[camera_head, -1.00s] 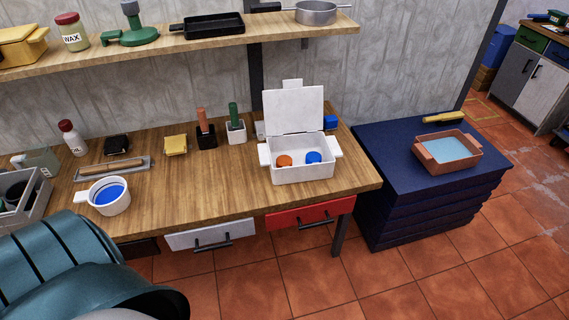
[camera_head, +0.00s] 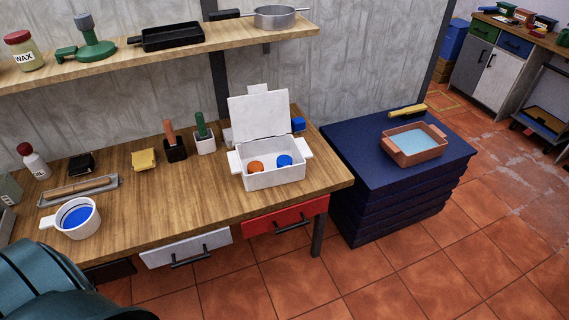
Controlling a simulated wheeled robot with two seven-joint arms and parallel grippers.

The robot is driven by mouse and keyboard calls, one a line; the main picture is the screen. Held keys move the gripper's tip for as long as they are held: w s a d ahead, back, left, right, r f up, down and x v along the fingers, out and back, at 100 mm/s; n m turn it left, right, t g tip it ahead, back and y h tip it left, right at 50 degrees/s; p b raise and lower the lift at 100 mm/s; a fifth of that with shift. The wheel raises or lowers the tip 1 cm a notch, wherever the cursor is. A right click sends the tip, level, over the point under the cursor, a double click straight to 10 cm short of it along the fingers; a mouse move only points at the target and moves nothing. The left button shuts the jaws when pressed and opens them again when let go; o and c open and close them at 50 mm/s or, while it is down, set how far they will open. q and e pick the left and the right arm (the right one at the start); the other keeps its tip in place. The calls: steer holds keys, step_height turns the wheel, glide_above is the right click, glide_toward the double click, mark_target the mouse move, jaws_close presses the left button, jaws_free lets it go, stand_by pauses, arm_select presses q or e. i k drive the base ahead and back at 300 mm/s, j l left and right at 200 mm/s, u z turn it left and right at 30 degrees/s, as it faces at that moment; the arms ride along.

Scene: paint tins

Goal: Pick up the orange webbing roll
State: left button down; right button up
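The orange webbing roll (camera_head: 255,167) sits inside an open white box (camera_head: 275,180) on the wooden workbench, on the left side of the box. A blue roll (camera_head: 284,160) lies beside it on the right. The white lid (camera_head: 260,115) stands raised at the back. The box's front wall hides the lower part of both rolls. Neither of my grippers shows in the head view. A teal part of my own body fills the lower left corner.
A white cup of blue paint (camera_head: 75,218), a trowel (camera_head: 80,190) and a yellow block (camera_head: 144,159) stand left on the bench (camera_head: 190,210). A blue cabinet (camera_head: 350,160) with a tray (camera_head: 416,153) stands to the right. A shelf (camera_head: 130,61) hangs above. Bench in front of the cups is clear.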

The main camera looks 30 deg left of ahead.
mark_target(254, 166)
steer(key=i+u, duration=0.1)
steer(key=u, duration=0.3)
steer(key=i+l+u, duration=0.1)
steer(key=u, duration=0.35)
steer(key=i+l+u, duration=0.1)
steer(key=u, duration=0.3)
steer(key=i+l+u, duration=0.1)
steer(key=l, duration=0.25)
steer(key=i+l+u, duration=0.15)
steer(key=i+l, duration=0.15)
steer(key=i+l+u, duration=0.1)
steer(key=l, duration=0.35)
steer(key=i+l+u, duration=0.1)
steer(key=i+l, duration=0.2)
steer(key=l, duration=0.1)
